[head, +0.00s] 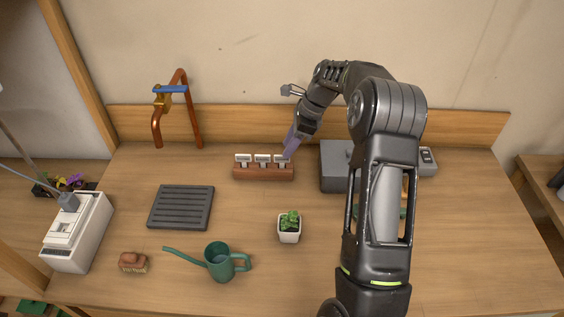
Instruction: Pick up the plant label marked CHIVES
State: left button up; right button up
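Three white plant labels stand in a row in a reddish-brown wooden holder (263,173) on the bench: a left label (243,158), a middle label (262,158) and a right label (281,158). Their lettering is too small to read, so I cannot tell which says CHIVES. My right gripper (288,152), with purple fingers, points down at the right label from behind and to its right. Its fingertips are at or very near that label; I cannot tell whether they touch or grip it. My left gripper is not in view.
A potted succulent (289,228), green watering can (222,262), brush (133,262) and dark ridged tray (181,207) lie in front. A copper tap (182,105) stands behind left, a white box (78,232) at far left. A grey box (336,166) is partly hidden by my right arm.

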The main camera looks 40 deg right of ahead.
aim_at(282, 165)
jog(key=b+x, duration=0.1)
jog(key=x, duration=0.4)
jog(key=shift+w+a+f, duration=0.15)
dwell(0.4)
grip_shut()
dwell(0.5)
